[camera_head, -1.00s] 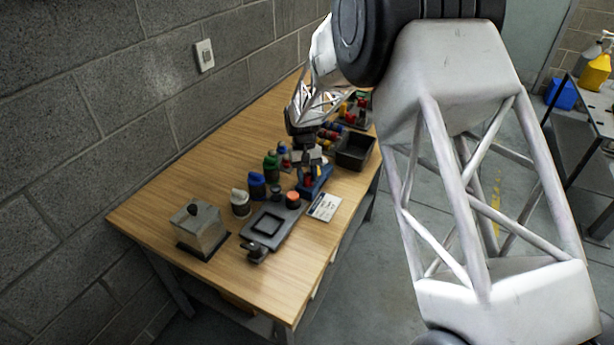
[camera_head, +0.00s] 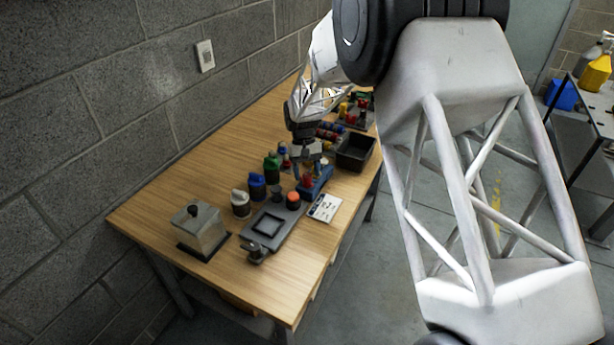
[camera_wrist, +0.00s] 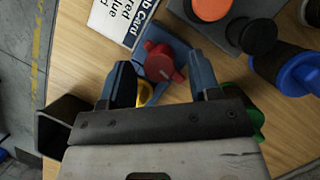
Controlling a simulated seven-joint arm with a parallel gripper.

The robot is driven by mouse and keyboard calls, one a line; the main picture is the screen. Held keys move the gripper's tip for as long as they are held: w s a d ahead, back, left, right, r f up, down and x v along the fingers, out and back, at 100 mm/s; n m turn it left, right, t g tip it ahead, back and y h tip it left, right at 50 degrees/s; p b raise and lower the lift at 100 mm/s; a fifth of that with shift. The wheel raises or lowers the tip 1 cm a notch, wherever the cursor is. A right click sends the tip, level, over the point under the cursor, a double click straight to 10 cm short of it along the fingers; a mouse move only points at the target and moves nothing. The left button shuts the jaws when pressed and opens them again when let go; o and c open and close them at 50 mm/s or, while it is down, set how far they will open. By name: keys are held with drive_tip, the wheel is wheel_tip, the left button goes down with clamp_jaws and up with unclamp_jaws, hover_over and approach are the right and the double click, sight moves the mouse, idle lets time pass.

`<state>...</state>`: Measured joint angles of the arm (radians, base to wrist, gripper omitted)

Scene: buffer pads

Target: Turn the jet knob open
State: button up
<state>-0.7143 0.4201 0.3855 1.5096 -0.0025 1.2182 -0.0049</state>
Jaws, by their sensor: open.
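A red knob (camera_wrist: 160,65) with lobed edges and a pale mark sits on a blue fixture (camera_wrist: 178,46). In the wrist view it lies between and a little beyond the two blue fingers of my gripper (camera_wrist: 163,78), which are spread apart with a visible gap on each side. In the head view my gripper (camera_head: 307,172) points down over the blue fixture (camera_head: 318,186), and the red knob (camera_head: 308,181) shows only partly by the fingers. Whether the fingertips are level with the knob I cannot tell. A yellow part (camera_wrist: 143,95) shows beside the left finger.
A grey plate (camera_head: 268,242) with an orange disc (camera_head: 293,200) and a dark knob (camera_head: 278,194) is close by. A white card (camera_head: 325,208) lies beside the fixture. Blue (camera_head: 257,187) and green (camera_head: 271,168) bottles stand left; a black bin (camera_head: 356,151) stands right.

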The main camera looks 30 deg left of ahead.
drive_tip(key=v, duration=0.6)
idle(0.4)
drive_tip(key=shift+w+d+m+g+y, duration=0.2)
drive_tip(key=shift+m+g+y, duration=0.1)
drive_tip(key=shift+m, duration=0.8)
drive_tip(key=shift+f, duration=0.1)
drive_tip(key=shift+x, duration=3.8)
